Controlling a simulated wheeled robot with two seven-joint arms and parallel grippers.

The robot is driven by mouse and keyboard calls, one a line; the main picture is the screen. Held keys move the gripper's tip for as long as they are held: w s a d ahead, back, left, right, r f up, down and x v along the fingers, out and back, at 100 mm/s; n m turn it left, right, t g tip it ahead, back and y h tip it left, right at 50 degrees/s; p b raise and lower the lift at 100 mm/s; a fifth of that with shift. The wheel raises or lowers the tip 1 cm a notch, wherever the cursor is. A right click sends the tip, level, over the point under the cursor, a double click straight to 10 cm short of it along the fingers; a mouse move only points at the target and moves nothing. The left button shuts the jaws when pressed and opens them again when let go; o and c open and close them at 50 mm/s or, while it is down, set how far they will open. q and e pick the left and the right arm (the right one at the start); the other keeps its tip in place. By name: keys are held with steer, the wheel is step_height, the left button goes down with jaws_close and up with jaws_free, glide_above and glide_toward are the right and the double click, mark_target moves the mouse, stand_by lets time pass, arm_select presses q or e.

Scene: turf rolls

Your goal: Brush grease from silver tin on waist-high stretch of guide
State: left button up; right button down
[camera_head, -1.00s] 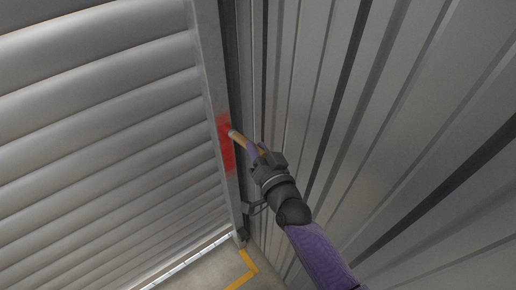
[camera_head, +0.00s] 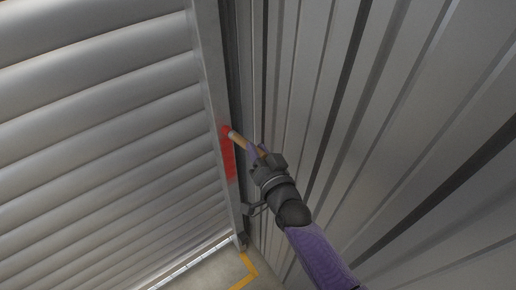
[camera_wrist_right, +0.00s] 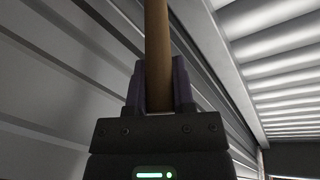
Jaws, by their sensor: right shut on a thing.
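My right gripper (camera_head: 258,152) is shut on a brush with a brown wooden handle (camera_head: 241,141). The handle also shows in the right wrist view (camera_wrist_right: 158,55), rising from between the purple fingers. The brush tip is at the upright metal guide (camera_head: 211,78) along the shutter's edge, near a red patch (camera_head: 229,158) on the guide. I cannot tell whether the tip touches the guide. The red patch is a narrow upright strip, partly behind the brush tip. The silver tin is in neither view. My left gripper is not in view.
A slatted roller shutter (camera_head: 100,130) fills the left side. A ribbed metal wall (camera_head: 400,120) stands close on the right, beside my right arm. A small bracket (camera_head: 254,209) juts out low near the guide. Floor with a yellow line (camera_head: 247,272) shows at the bottom.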

step_height(320, 180, down, 31)
steer(key=b, duration=2.7)
step_height(320, 180, up, 34)
steer(key=p, duration=3.2)
steer(key=shift+f, duration=0.3)
